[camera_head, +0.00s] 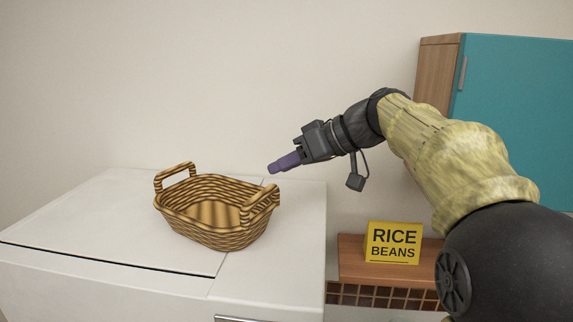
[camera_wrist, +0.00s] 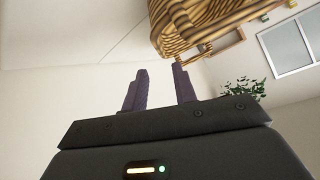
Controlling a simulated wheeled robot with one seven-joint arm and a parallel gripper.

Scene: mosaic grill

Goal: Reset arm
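My gripper (camera_head: 272,168) is at the end of my arm, which reaches in from the right in the head view. It points left and slightly down, above the right rear part of a wicker basket. In the wrist view my gripper (camera_wrist: 160,88) shows two purple fingers standing apart with nothing between them. The wicker basket (camera_head: 215,235) is brown and striped, with two raised handles, and stands on a white surface. Its visible inside looks empty. The basket (camera_wrist: 195,22) also shows in the wrist view at the top, beyond the fingers and apart from them.
The white counter-like top (camera_head: 90,215) has free room left of the basket. A yellow "RICE BEANS" box (camera_head: 392,243) stands on a wooden shelf (camera_head: 352,262) at lower right. A teal cabinet (camera_head: 515,110) hangs behind my arm. The wrist view shows a plant (camera_wrist: 243,88) and a window (camera_wrist: 290,45).

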